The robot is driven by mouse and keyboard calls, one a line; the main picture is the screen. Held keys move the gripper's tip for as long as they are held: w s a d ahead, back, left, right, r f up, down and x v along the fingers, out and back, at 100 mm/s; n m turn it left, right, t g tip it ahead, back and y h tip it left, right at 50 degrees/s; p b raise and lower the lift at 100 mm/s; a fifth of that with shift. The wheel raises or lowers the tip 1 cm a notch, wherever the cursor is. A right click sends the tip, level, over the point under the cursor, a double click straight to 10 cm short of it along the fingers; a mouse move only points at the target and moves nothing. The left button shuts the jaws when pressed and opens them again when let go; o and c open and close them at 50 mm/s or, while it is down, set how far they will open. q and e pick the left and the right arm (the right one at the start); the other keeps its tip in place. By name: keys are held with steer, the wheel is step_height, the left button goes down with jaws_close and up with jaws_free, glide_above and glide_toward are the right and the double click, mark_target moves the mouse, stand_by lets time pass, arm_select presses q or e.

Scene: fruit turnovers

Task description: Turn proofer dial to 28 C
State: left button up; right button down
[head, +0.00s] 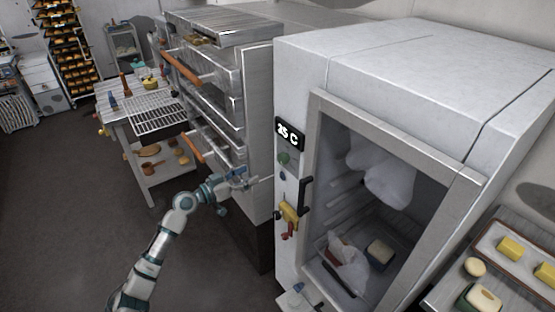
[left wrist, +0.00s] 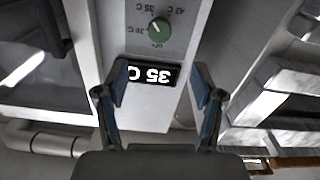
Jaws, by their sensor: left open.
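The proofer (head: 400,60) is the large pale cabinet at the right in the head view. Its green dial (head: 284,158) sits on the front post below a black display (head: 290,134). In the left wrist view, the picture is upside down; the display (left wrist: 150,75) reads 35 C and the green dial (left wrist: 159,30) has marks for 28 C, 35 C and 42 C around it. The dial's pale pointer is small. My left gripper (head: 250,178) is open and empty, left of the panel and apart from the dial; its fingers (left wrist: 160,92) flank the display in the wrist view.
The proofer's front opening shows a white cloth and containers inside. A black handle (head: 305,195) and a yellow item (head: 289,213) are just below the dial. A steel oven (head: 215,90) stands at left. A tray of yellow blocks (head: 490,255) is at lower right.

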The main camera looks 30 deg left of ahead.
mark_target(280, 160)
arm_select(q)
steer(key=p+x, duration=0.2)
steer(key=x, duration=1.1)
arm_select(e)
steer(key=s+d+f, duration=0.1)
steer(key=s+f, duration=0.1)
steer(key=s, duration=0.3)
steer(key=shift+s+d+f, duration=0.15)
steer(key=shift+s+f, duration=0.1)
steer(key=shift+s, duration=0.05)
arm_select(q)
steer(key=shift+s+a, duration=0.1)
steer(key=shift+a, duration=0.05)
steer(key=shift+a+f, duration=0.1)
steer(key=shift+c, duration=0.7)
steer(key=c, duration=1)
